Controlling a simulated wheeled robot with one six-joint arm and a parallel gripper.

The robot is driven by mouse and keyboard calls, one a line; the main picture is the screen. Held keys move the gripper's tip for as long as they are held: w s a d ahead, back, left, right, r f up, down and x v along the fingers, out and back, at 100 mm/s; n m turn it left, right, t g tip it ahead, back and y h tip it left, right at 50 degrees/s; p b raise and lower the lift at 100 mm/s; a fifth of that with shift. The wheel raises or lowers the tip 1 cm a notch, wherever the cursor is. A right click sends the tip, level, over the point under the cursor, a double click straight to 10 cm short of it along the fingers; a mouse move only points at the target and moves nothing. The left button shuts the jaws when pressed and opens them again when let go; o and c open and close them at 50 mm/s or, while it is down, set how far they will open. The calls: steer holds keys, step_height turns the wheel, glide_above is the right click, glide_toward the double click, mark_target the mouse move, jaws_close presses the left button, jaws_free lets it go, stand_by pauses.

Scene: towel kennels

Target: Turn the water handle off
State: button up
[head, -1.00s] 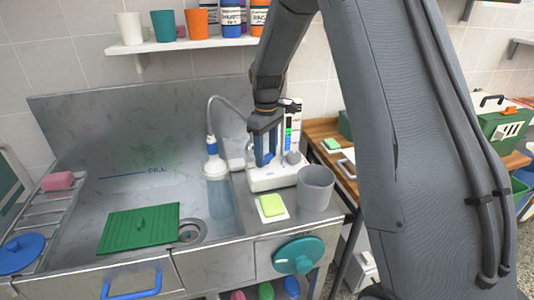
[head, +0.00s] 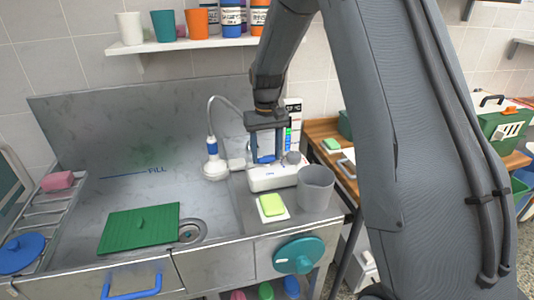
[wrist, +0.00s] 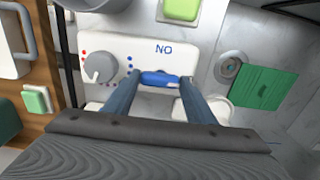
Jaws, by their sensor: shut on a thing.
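The blue water handle (wrist: 160,79) sits on a white control box (wrist: 118,46), beside lettering that reads "NO" in the wrist view. My gripper (head: 263,159) is shut on the handle, one finger at each end of it. In the wrist view the handle lies crosswise between the fingers. The white box also shows in the head view (head: 268,180). A white shower head (head: 214,168) on a curved hose hangs over the steel sink (head: 90,190), and no water stream shows below it.
A grey knob (wrist: 98,68) with red and blue dots is on the same box. A grey cup (head: 315,187) and a yellow-green sponge (head: 271,205) stand close in front. A shelf (head: 190,45) holds cups and bottles above.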

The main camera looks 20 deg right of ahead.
mark_target(266, 156)
steer(key=shift+w, duration=0.1)
stand_by(0.4)
steer(key=o, duration=1)
steer(key=shift+o, duration=0.2)
steer(key=shift+r+b, duration=1.2)
steer(key=shift+r, duration=2.75)
steer(key=s+f, duration=0.4)
steer(key=s, duration=0.9)
steer(key=s+f+t, duration=0.1)
steer(key=s+f, duration=0.3)
steer(key=s, duration=0.9)
steer(key=shift+s+f, duration=0.15)
steer(key=shift+s, duration=0.05)
